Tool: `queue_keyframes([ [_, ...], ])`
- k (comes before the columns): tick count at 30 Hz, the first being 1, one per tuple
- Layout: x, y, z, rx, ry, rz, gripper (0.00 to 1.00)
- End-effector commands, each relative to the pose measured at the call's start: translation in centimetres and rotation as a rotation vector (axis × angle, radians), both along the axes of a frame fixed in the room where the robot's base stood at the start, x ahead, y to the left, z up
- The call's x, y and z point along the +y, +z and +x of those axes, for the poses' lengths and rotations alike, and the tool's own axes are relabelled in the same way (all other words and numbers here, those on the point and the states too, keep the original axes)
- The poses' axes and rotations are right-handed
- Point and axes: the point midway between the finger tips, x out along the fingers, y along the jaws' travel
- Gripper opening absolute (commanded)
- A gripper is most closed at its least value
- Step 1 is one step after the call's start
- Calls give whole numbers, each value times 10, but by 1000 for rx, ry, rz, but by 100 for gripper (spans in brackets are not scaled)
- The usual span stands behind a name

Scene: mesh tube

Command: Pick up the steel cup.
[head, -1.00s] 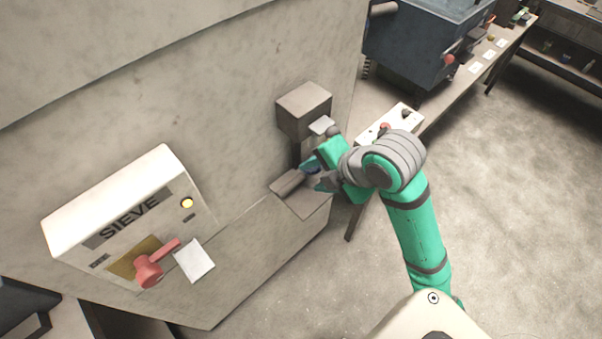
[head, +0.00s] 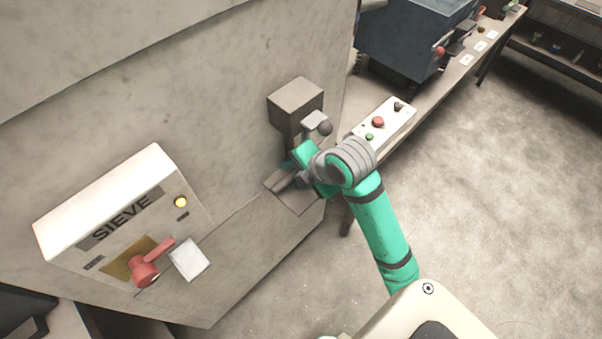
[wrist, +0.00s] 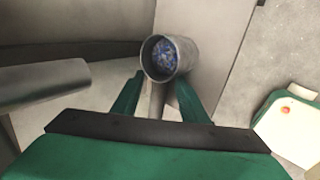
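The steel cup (wrist: 178,56) shows in the wrist view as a grey round vessel with blue bits inside its mouth. It appears just ahead of my fingertips, with its mouth facing the camera. My gripper (wrist: 160,79) has its two green fingers spread apart, one towards each side of the cup. I cannot tell whether either finger touches it. In the head view my gripper (head: 293,172) is at the machine's small ledge, below the grey outlet box. The cup is not clearly visible there; my wrist hides that spot.
The grey outlet box (head: 296,104) with a flap and dark knob (head: 325,128) sits above my gripper. The SIEVE panel (head: 118,212) with a red lever is at left. A white button box (head: 386,121) stands on the bench behind my arm. Open floor lies right.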

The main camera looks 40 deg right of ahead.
Motion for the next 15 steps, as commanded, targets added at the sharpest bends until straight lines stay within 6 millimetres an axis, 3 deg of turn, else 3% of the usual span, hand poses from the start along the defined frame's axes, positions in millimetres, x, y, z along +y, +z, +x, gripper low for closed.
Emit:
queue_keyframes([
  [2, 0, 0, 0, 0, 1, -1, 40],
  [7, 0, 0, 0, 0, 0, 0, 1],
  [15, -2, 1, -1, -1, -4, -1, 0],
])
